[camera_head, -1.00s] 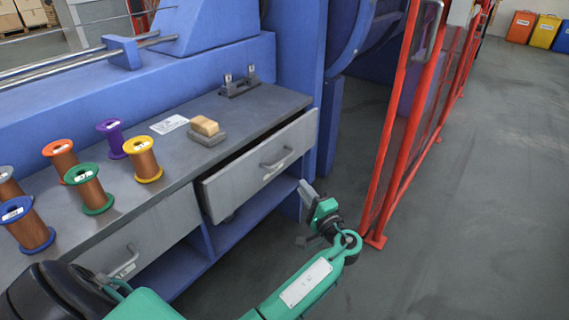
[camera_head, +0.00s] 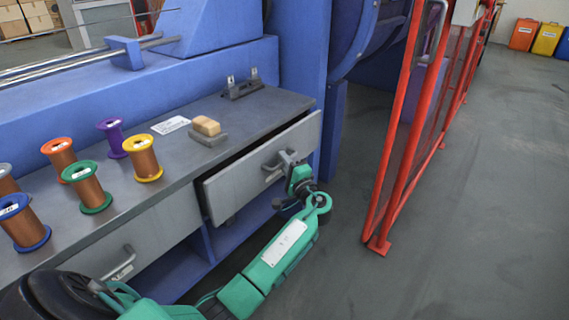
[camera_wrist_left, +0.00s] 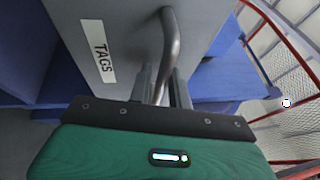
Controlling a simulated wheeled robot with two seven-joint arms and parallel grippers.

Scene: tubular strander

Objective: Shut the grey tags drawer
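The grey tags drawer (camera_head: 240,185) stands partly pulled out under the right end of the workbench, with a dark gap showing above its front. In the left wrist view its front carries a white TAGS label (camera_wrist_left: 98,52) beside a curved grey bar handle (camera_wrist_left: 171,40). My left gripper (camera_head: 289,158) is at this handle in the head view. In the left wrist view its two fingers (camera_wrist_left: 164,85) stand close on either side of the bar and look shut on it. Part of the handle and label is hidden by the gripper in the head view. My right gripper is out of view.
Several labelled copper spools stand on the grey bench top (camera_head: 170,165), near a sponge (camera_head: 206,125) on a dark block. A second drawer (camera_head: 150,243) is below, at left. A red mesh fence (camera_head: 400,150) stands right of the drawer.

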